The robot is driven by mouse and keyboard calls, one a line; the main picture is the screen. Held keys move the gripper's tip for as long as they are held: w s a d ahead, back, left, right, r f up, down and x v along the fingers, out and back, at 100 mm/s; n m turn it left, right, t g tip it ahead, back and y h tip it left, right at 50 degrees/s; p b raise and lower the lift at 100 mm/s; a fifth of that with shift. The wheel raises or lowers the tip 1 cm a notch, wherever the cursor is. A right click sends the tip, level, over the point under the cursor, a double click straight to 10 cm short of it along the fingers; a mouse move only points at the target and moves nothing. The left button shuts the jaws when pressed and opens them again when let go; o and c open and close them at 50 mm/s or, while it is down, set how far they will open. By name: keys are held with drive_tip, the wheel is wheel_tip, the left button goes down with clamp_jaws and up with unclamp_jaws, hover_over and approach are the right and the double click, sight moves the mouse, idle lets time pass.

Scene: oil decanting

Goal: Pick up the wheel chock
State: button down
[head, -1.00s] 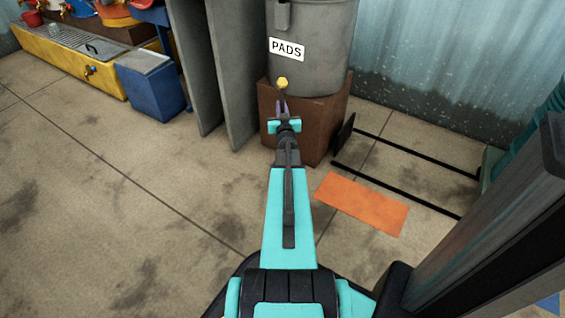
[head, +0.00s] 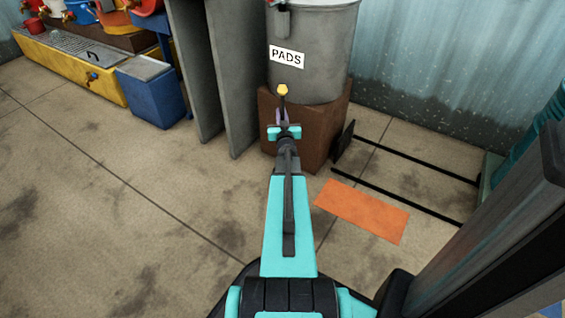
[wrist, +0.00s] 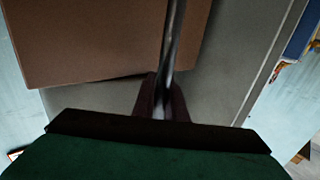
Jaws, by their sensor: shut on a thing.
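My gripper (head: 283,114) reaches forward in front of the brown block. It is shut on a thin rod with a small yellow end piece (head: 283,90), which stands out beyond the fingertips in the head view. In the wrist view, a shiny grey metal rod (wrist: 173,45) runs up from between the dark fingers (wrist: 162,103). The yellow end does not show there. I cannot tell from its shape whether this thing is the wheel chock, and I cannot make out a separate chock.
A grey bin (head: 312,80) labelled PADS stands on a brown block (head: 300,140). Grey panels (head: 236,80) stand left of it. A flat orange rectangle (head: 361,210) and black rails (head: 405,195) lie right. A blue box (head: 155,95) stands left; open floor lies front left.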

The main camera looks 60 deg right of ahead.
drive_tip(key=shift+r, duration=0.2)
wheel_tip(320, 180, up, 4)
drive_tip(key=shift+s+a+f+p, duration=0.15)
drive_tip(key=shift+f+p, duration=0.1)
drive_tip(key=shift+p, duration=0.8)
drive_tip(key=p, duration=0.4)
approach(282, 106)
drive_tip(key=s+d+f, duration=0.2)
drive_tip(key=d, duration=0.1)
drive_tip(key=shift+p+v, duration=0.85)
drive_tip(key=shift+v, duration=0.25)
drive_tip(key=shift+s, duration=0.1)
